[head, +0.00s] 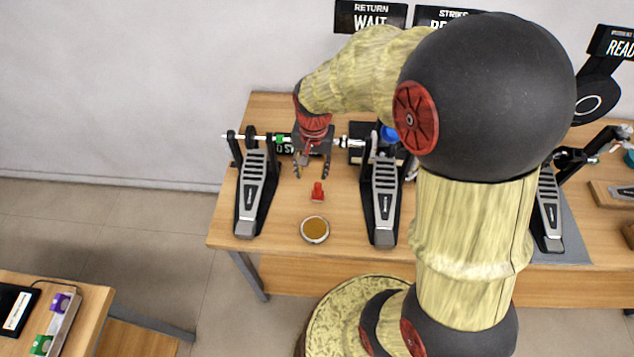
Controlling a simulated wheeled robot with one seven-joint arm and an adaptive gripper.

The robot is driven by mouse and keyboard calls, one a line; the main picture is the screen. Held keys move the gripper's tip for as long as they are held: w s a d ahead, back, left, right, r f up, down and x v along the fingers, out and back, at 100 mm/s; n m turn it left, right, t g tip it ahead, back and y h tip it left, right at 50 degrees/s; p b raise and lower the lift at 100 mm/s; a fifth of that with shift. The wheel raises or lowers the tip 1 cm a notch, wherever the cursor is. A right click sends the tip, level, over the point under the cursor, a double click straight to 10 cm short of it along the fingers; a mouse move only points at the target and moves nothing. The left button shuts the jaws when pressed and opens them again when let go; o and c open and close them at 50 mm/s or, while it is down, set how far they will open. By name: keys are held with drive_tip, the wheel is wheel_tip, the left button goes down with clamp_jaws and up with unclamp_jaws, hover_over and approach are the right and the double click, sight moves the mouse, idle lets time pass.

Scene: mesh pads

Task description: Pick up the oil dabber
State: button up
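A small red object (318,192), likely the oil dabber, stands on the wooden table between two foot pedals. It is too small to make out in detail. My gripper (311,174) points down over the table, just behind the red object in the head view. Its two fingers are spread apart, and nothing shows held between the fingertips. The red object appears clear of the fingers, though the height of the gripper above the table is hard to tell.
A round dish with amber contents (315,230) sits in front of the red object. A left pedal (251,193) and a middle pedal (382,200) flank it, joined by a rod behind. Another pedal (548,210) stands right. The table's (280,240) front edge is near the dish.

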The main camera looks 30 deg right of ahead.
drive_tip(key=m+g+p, duration=0.1)
drive_tip(key=m+p, duration=0.1)
hover_over(318, 185)
drive_tip(key=f, duration=0.4)
drive_tip(key=shift+w+a+f, duration=0.15)
drive_tip(key=shift+a, duration=0.1)
drive_tip(key=shift+f, duration=0.35)
drive_tip(key=f, duration=0.2)
drive_tip(key=f+b, duration=0.1)
drive_tip(key=f, duration=0.2)
drive_tip(key=f+b, duration=0.1)
drive_tip(key=f, duration=0.1)
drive_tip(key=shift+d+f, duration=0.25)
drive_tip(key=shift+f, duration=0.1)
drive_tip(key=shift+c, duration=1)
drive_tip(key=c, duration=0.7)
clamp_jaws()
